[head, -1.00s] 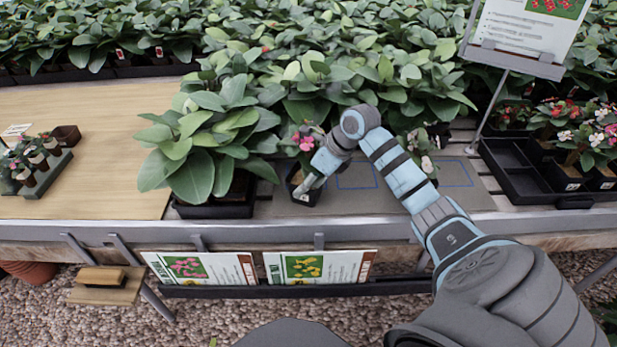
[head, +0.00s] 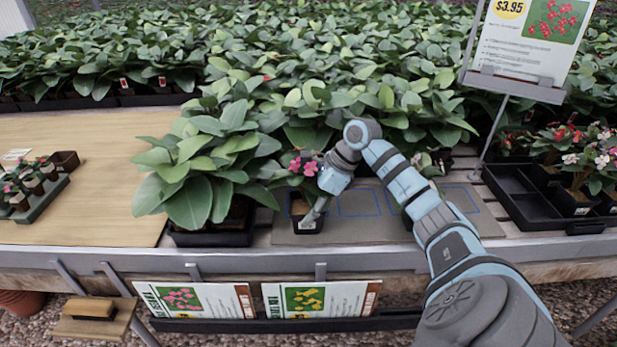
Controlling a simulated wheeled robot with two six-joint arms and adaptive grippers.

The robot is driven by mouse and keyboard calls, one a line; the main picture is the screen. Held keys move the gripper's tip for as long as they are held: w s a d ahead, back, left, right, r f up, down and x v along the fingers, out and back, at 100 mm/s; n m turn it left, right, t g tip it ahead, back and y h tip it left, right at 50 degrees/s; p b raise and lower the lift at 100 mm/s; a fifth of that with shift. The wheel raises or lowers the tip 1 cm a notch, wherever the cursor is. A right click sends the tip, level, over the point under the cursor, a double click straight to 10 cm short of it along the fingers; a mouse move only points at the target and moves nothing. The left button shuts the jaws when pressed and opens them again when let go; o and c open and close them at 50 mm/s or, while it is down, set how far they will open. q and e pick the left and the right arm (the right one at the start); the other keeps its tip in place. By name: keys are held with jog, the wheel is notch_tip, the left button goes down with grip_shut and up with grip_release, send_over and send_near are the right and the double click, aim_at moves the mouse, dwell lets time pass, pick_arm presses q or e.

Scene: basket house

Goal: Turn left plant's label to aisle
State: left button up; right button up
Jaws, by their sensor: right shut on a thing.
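The left plant (head: 302,167) has pink flowers and green leaves in a small black pot (head: 307,226). It stands upright at the left end of a grey mat (head: 350,232) with blue outlined squares. A small pale label shows low on the pot's front. My right gripper (head: 317,212) reaches down from the right and is shut on the pot at its right front rim. Another potted plant (head: 443,160) stands further right, mostly hidden behind my right arm. My left gripper is out of view.
Large leafy plants (head: 205,165) in a black tray crowd close on the left. A black tray (head: 522,190) with flowering pots and a sign on a post (head: 520,45) stand right. Sign cards (head: 200,300) hang below the bench edge. The mat's middle is clear.

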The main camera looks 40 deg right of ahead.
jog(key=o, duration=1.4)
jog(key=shift+o, duration=0.2)
jog(key=v, duration=1.2)
